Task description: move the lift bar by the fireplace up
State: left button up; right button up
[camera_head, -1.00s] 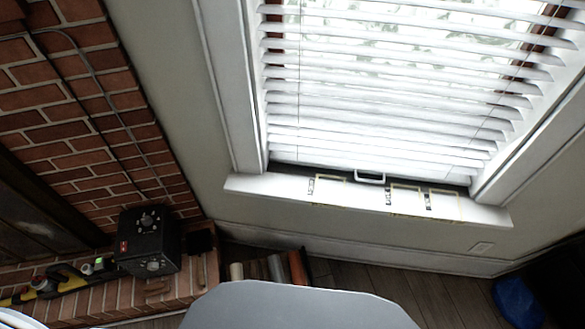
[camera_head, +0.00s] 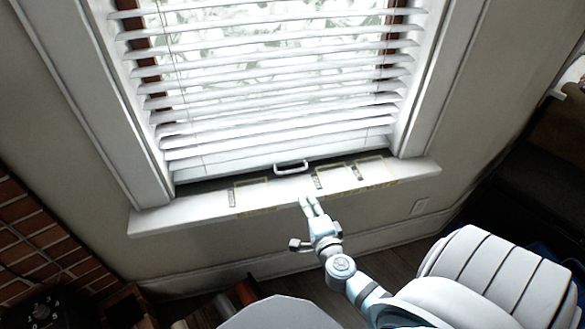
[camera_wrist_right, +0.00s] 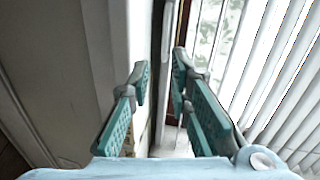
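The lift bar (camera_head: 291,167) is a small white U-shaped handle at the bottom of the white window blind (camera_head: 250,154). It sits just above the sill. My right gripper (camera_head: 311,205) is in front of the sill, below and slightly right of the lift bar in the head view, and apart from it. In the right wrist view, the right gripper (camera_wrist_right: 160,70) has its teal-padded fingers spread with nothing held between them. Blind slats (camera_wrist_right: 262,75) fill the right of that view. I cannot clearly make out the lift bar there. My left gripper is not in view.
The white window sill (camera_head: 165,219) carries several flat yellow-edged frames, one (camera_head: 252,196) left of the lift bar. Window trim (camera_head: 440,75) stands at the sides. Brick (camera_head: 35,235) and a black box (camera_head: 45,308) are at lower left.

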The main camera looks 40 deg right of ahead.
aim_at(294, 182)
jog(key=shift+m, duration=0.3)
jog(key=b+x, duration=0.1)
jog(key=x, duration=0.3)
jog(key=b+x, duration=0.2)
jog(key=x, duration=0.3)
jog(key=b+x, duration=0.1)
jog(key=x, duration=0.4)
jog(key=shift+w+r, duration=0.1)
jog(key=shift+r, duration=0.25)
jog(key=shift+w+d, duration=0.1)
jog(key=shift+w, duration=0.05)
grip_shut()
